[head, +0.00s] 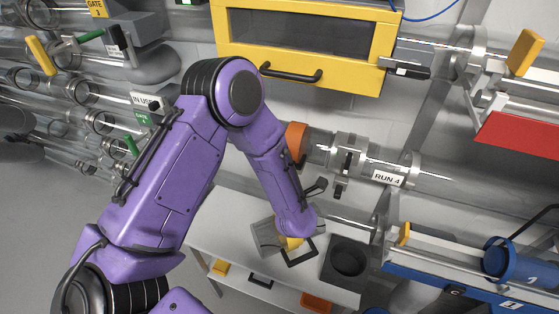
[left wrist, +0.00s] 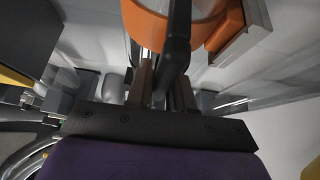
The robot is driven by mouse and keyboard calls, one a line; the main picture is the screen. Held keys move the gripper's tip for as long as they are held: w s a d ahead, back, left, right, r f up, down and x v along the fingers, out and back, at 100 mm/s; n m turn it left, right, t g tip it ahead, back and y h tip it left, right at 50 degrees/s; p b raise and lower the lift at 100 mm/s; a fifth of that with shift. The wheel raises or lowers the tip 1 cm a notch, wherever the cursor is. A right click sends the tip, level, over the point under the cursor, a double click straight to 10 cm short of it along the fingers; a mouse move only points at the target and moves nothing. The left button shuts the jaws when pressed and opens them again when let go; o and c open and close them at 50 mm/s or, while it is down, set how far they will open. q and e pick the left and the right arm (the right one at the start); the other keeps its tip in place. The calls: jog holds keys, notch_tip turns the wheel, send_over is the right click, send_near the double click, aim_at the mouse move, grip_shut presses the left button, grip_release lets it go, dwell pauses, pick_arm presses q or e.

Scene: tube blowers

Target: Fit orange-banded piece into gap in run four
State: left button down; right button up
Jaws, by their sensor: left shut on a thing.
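The orange-banded piece (head: 296,142) shows in the head view as an orange ring at the left end of the run four pipe (head: 435,178), partly hidden behind my purple left arm. In the left wrist view, its orange band (left wrist: 160,28) fills the top, with a dark handle (left wrist: 178,45) in front. My left gripper (left wrist: 163,85) is shut on that handle. The gripper is hidden by the arm in the head view. The gap itself is mostly covered, so I cannot tell whether the piece is seated in it. My right gripper is not in view.
A clamp (head: 346,158) stands on run four right of the orange band. A yellow-framed cabinet (head: 340,72) hangs above. Below, a white bench (head: 222,232) carries a grey, yellow-banded piece (head: 266,238) and a black block with a round hole (head: 347,262). Clear pipes crowd the left.

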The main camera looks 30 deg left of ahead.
pick_arm(q)
jog(key=shift+f, duration=0.25)
dwell(0.4)
jog(key=c, duration=0.9)
grip_release()
jog(key=b+v, duration=0.2)
jog(key=v, duration=0.8)
jog(key=shift+s+d+b, duration=0.15)
jog(key=shift+d+b, duration=0.05)
jog(key=shift+b, duration=0.2)
